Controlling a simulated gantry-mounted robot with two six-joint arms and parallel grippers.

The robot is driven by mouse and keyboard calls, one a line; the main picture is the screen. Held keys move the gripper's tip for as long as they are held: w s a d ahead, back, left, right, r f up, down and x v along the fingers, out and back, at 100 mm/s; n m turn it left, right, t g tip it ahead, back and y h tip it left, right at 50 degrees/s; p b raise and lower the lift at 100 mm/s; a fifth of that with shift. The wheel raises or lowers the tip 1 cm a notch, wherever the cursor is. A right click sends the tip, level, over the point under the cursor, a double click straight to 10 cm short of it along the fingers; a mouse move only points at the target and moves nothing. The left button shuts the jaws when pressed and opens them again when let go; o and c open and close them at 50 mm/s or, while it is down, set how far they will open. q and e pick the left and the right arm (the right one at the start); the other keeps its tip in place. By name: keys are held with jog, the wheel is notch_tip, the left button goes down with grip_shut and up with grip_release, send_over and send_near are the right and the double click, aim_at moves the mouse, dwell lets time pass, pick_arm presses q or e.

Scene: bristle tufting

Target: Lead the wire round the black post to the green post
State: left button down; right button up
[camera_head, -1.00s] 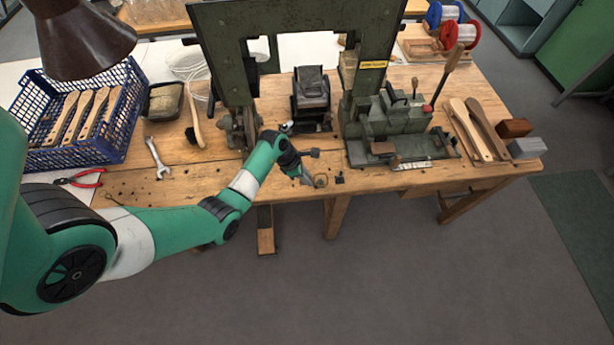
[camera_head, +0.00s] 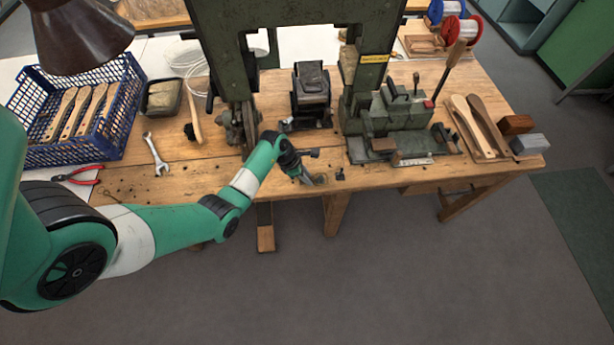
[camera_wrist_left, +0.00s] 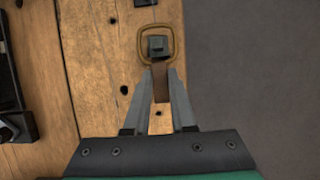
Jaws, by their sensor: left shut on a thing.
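My left gripper (camera_head: 312,181) is low over the front edge strip of the bench. In the left wrist view its fingers (camera_wrist_left: 160,92) are shut on a brown strip (camera_wrist_left: 160,80). The strip meets a brass-coloured squarish loop (camera_wrist_left: 176,58), which surrounds a small black block or post (camera_wrist_left: 157,46); contact between them cannot be told. A second small black post (camera_head: 340,174) stands just right of the gripper; a dark piece also shows at the top of the wrist view (camera_wrist_left: 144,3). I cannot make out a separate wire or a green post. My right gripper is not in view.
A green machine frame (camera_head: 222,55) stands behind the gripper, with a green fixture (camera_head: 405,115) to the right. A blue basket (camera_head: 95,140), a wrench (camera_head: 156,155) and red pliers (camera_head: 78,174) are at left. The front edge drops to open floor (camera_head: 390,270).

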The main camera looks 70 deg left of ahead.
pick_arm(q)
jog(key=shift+f, duration=0.45)
jog(key=shift+c, duration=1.4)
grip_release()
jog(key=shift+r, duration=0.1)
notch_tip(320, 180, up, 7)
jog(key=p, duration=0.8)
jog(key=shift+r, duration=0.1)
